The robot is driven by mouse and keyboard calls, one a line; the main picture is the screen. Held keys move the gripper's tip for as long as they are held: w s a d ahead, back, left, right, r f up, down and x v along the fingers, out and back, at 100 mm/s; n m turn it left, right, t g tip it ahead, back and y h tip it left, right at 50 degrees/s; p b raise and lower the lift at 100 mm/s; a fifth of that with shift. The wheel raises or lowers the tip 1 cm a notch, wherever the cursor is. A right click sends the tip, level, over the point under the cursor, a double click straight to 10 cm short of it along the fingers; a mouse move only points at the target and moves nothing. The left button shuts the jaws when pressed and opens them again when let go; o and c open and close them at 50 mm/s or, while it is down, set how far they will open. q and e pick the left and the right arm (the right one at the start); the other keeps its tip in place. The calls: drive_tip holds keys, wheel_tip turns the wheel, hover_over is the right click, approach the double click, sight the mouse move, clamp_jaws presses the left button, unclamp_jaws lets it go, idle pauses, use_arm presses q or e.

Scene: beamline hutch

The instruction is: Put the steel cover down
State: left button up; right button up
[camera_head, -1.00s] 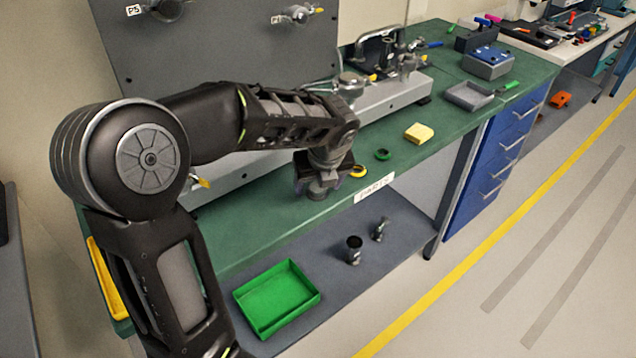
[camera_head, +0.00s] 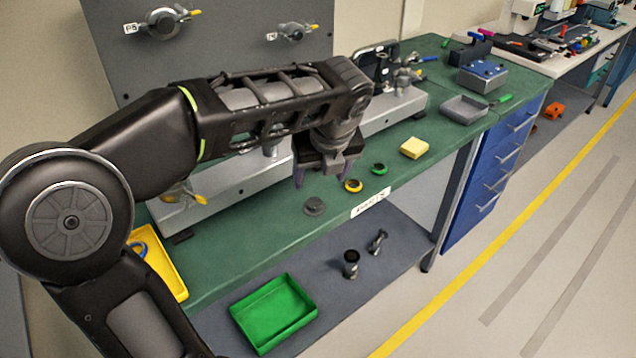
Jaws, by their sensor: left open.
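The steel cover (camera_head: 315,206), a small grey disc, lies flat on the green bench (camera_head: 240,240) near its front edge, left of the paper label. My left gripper (camera_head: 321,172) points down above the bench, just behind and slightly right of the cover in the picture. It is open and empty, clear of the cover. Its forearm hides part of the grey steel rail behind it. My right gripper is not in view.
A yellow ring (camera_head: 353,186), a green ring (camera_head: 379,169) and a yellow block (camera_head: 414,148) lie to the right. A yellow tray (camera_head: 165,265) is at the bench's left end. A green tray (camera_head: 262,318) and two metal fittings stand on the lower shelf.

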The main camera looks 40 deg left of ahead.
use_arm(q)
drive_tip(key=shift+r, duration=0.25)
idle(0.7)
drive_tip(key=d+f+n+g+h, duration=0.1)
drive_tip(key=d+f+n+h, duration=0.15)
drive_tip(key=d+f, duration=0.4)
drive_tip(key=d+f+n+h, duration=0.1)
drive_tip(key=d+f+n, duration=0.25)
drive_tip(key=f, duration=0.65)
drive_tip(key=d+f+n+g+h, duration=0.1)
drive_tip(key=d+f+n+h, duration=0.15)
drive_tip(key=d+f, duration=0.5)
drive_tip(key=s+d+f+n, duration=0.4)
drive_tip(key=s+f+n, duration=0.5)
drive_tip(key=f, duration=0.1)
drive_tip(key=s+d+f+n+h, duration=0.1)
drive_tip(key=s+d+f+n, duration=0.3)
drive_tip(key=s+f+n, duration=0.4)
drive_tip(key=shift+s+d+f+n+h, duration=0.15)
drive_tip(key=shift+s+f+n+h, duration=0.2)
drive_tip(key=shift+f+n, duration=0.65)
